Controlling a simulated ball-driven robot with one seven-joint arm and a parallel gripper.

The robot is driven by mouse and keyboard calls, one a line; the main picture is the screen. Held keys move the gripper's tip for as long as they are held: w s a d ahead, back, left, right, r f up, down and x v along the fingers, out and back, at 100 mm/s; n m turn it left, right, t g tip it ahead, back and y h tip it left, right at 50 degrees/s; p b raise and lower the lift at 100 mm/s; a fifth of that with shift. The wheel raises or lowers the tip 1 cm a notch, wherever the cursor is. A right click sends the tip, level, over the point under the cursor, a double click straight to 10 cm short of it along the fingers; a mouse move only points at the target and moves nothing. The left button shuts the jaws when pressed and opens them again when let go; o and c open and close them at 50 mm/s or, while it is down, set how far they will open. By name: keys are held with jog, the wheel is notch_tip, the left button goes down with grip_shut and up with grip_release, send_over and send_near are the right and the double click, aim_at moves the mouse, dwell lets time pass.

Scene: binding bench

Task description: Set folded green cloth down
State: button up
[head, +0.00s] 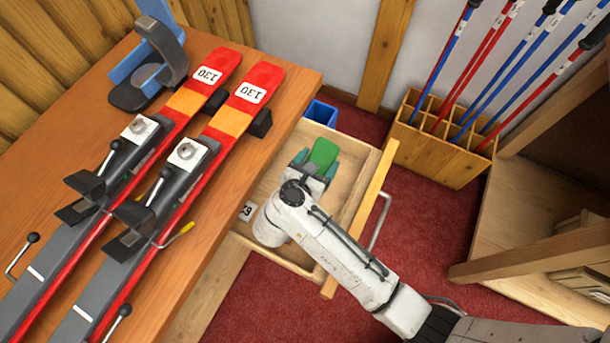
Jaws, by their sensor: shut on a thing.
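The folded green cloth (323,154) shows between the teal fingertips of my gripper (315,167), which is shut on it. Cloth and gripper are over the open wooden drawer (351,172), toward its far end. My gripper's wrist hides part of the cloth and much of the drawer floor. I cannot tell whether the cloth touches the drawer floor.
A blue bin (321,112) stands behind the drawer. Two red skis (240,108) lie clamped on the bench (200,259) at left. A wooden pole rack (437,150) stands at right.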

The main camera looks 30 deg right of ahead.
jog(key=shift+f+b, duration=0.6)
jog(key=shift+f, duration=2.35)
jog(key=o, duration=1)
jog(key=shift+f, duration=0.1)
jog(key=shift+s+a+r, duration=0.1)
jog(key=shift+a+r, duration=0.1)
jog(key=shift+r, duration=0.05)
jog(key=p+v, duration=0.1)
jog(key=v, duration=1)
jog(key=shift+s+a+r, duration=0.1)
jog(key=shift+s+a, duration=0.1)
